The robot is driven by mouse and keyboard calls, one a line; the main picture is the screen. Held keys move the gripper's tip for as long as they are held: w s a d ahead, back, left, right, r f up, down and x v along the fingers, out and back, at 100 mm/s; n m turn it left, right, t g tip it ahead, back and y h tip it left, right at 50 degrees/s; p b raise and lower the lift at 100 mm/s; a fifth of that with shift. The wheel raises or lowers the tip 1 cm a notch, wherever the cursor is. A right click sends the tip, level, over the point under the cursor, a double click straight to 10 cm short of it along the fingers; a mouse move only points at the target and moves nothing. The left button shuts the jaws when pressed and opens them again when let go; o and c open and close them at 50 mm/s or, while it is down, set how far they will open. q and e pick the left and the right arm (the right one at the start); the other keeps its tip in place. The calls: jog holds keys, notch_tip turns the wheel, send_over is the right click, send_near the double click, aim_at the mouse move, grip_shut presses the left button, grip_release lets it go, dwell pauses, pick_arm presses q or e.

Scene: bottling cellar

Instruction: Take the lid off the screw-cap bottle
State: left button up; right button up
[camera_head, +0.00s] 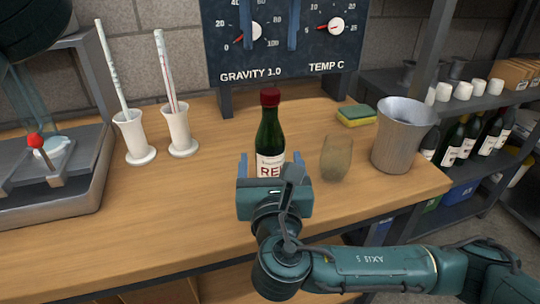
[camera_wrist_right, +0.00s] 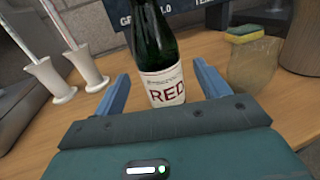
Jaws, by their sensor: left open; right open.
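The screw-cap bottle (camera_head: 268,132) is dark green with a label reading RED and stands upright on the wooden bench. Its red lid (camera_head: 270,97) is on its top. My right gripper (camera_head: 271,160) is open low at the bottle, with one blue finger on each side of the label. In the right wrist view the bottle (camera_wrist_right: 154,45) shows between the fingers, with a gap on both sides; its base is hidden by the gripper. My left gripper (camera_head: 269,44) is open above the lid and apart from it; only its two fingers show, in front of the gauge panel.
A glass (camera_head: 336,158) and a metal pitcher (camera_head: 403,136) stand right of the bottle. A sponge (camera_head: 356,115) lies behind. Two white holders (camera_head: 135,139) with rods stand left, near a metal apparatus (camera_head: 60,197). The gauge panel (camera_head: 285,60) stands behind. The left foreground bench is clear.

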aim_at(270, 146)
jog(key=shift+w+a, duration=0.15)
jog(key=shift+w, duration=2.65)
grip_shut()
